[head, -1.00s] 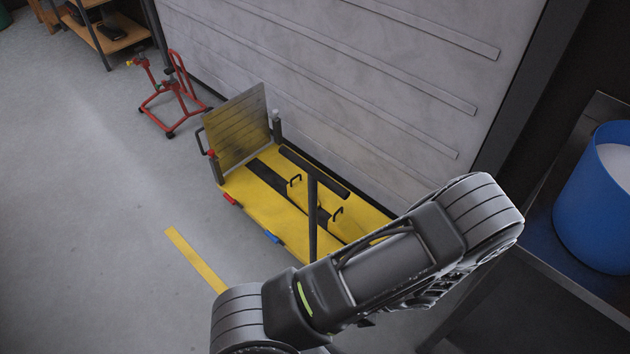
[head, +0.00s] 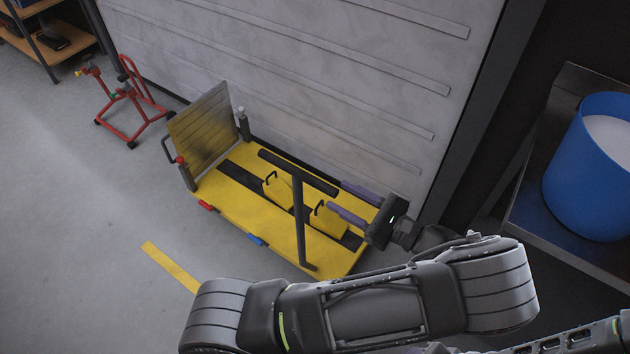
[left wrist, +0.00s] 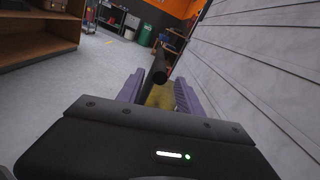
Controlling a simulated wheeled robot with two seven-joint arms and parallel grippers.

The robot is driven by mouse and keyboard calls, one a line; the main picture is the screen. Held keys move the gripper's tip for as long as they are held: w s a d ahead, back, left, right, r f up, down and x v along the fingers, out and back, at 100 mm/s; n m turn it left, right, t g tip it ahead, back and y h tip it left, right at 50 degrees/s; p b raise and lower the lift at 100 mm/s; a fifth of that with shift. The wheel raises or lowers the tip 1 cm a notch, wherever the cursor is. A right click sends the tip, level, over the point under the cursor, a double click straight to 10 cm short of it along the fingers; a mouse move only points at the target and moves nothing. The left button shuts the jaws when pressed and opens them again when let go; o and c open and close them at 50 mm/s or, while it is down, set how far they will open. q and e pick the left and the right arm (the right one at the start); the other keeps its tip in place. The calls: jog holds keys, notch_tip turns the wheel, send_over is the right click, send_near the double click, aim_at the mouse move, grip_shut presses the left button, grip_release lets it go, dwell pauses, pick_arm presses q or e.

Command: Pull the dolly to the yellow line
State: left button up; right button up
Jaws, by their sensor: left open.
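The dolly (head: 250,215) is a low yellow platform with dark strips, standing by the grey wall in the head view. Its black T-shaped handle (head: 290,168) rises from the near end; the crossbar also shows in the left wrist view (left wrist: 158,68). My left gripper (head: 337,195), with purple fingers, is open at the crossbar's right end. In the left wrist view the bar's end appears between the open fingers (left wrist: 160,78); contact cannot be told. The yellow line (head: 170,267) lies on the floor left of the dolly, apart from it. My right gripper is not in view.
Yellow weights (head: 332,218) and an upright panel (head: 203,130) are on the dolly. A red stand (head: 125,115) and a wooden shelf (head: 30,50) are further left. A blue bucket (head: 590,180) sits on a dark bench (head: 540,215) at right. The left floor is clear.

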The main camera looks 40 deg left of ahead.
aim_at(301, 175)
pick_arm(q)
jog(key=shift+s+a+p, duration=0.1)
jog(key=shift+a+p, duration=0.4)
jog(key=shift+a, duration=3.45)
grip_shut()
